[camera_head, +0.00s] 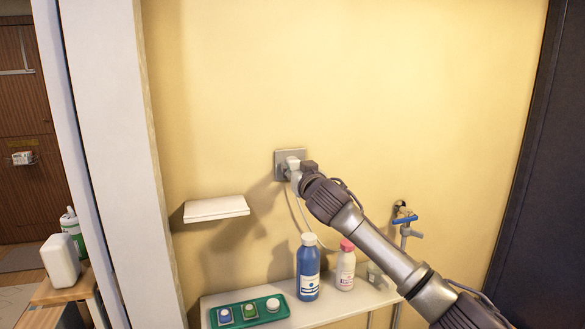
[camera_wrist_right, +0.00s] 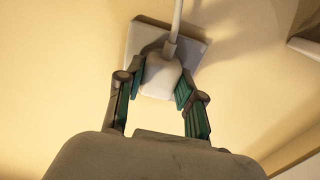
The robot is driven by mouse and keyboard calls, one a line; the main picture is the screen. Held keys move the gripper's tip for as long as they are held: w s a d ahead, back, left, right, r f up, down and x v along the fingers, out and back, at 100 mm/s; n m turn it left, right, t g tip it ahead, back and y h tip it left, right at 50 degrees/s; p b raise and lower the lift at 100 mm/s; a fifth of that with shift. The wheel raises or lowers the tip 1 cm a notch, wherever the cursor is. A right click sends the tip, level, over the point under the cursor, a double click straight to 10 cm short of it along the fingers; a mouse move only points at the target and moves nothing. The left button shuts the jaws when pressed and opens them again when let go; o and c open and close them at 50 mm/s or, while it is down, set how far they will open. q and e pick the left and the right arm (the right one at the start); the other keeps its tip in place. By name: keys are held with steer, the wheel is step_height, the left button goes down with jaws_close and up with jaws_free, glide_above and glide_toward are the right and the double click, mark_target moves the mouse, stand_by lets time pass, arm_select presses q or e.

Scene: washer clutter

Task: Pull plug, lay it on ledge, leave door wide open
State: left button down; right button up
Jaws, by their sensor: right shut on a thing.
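A white plug (camera_head: 293,163) is at the square wall socket plate (camera_head: 280,153), with a pale cord (camera_head: 299,211) hanging from it. In the right wrist view the plug (camera_wrist_right: 160,77) is between the green-padded fingers of my right gripper (camera_wrist_right: 160,84), which is shut on it. The plug sits against the plate (camera_wrist_right: 197,51); I cannot tell how deep. My right gripper (camera_head: 296,171) partly covers the plug in the head view. A bare white ledge (camera_head: 217,208) is on the wall, lower left of the socket. My left gripper is not in view.
Below, a white shelf (camera_head: 332,312) holds a green tray (camera_head: 242,320), a blue bottle (camera_head: 308,270) and a pink-capped bottle (camera_head: 345,268). A tap (camera_head: 405,220) is right of them. A dark upright panel (camera_head: 542,190), perhaps a door, stands at right.

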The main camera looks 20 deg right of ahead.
jaws_close()
steer(key=shift+s, duration=0.1)
steer(key=shift+s+d+r, duration=0.1)
steer(key=shift+s, duration=2.8)
